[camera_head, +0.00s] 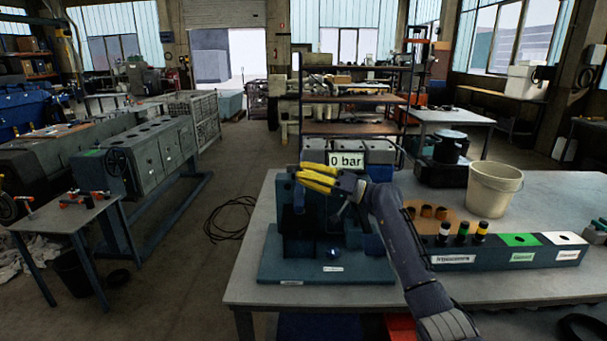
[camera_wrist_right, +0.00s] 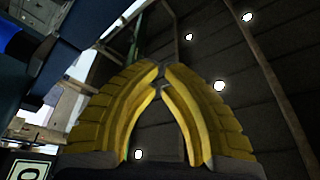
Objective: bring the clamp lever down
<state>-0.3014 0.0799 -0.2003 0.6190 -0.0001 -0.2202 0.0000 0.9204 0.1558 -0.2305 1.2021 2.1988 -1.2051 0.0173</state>
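A dark teal test stand (camera_head: 285,248) stands on the near left part of the workbench, on a base plate. My right gripper (camera_head: 305,178), with yellow fingers, is at the top of the stand and covers part of it. In the right wrist view its fingertips (camera_wrist_right: 161,75) come together with nothing visible between them. A dark blue upright piece (camera_head: 298,198) shows just below the fingers; I cannot tell whether it is the clamp lever or whether the fingers touch it. In the wrist view a bright blue part (camera_wrist_right: 10,38) lies at the upper left, apart from the fingers. My left gripper is not in view.
A "0 bar" display (camera_head: 346,160) stands behind the gripper. A labelled rack (camera_head: 490,258) with several small cylinders and a cream bucket (camera_head: 494,190) stand to the right on the workbench (camera_head: 560,195). Floor left of the bench is open, with a coiled cable (camera_head: 230,217).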

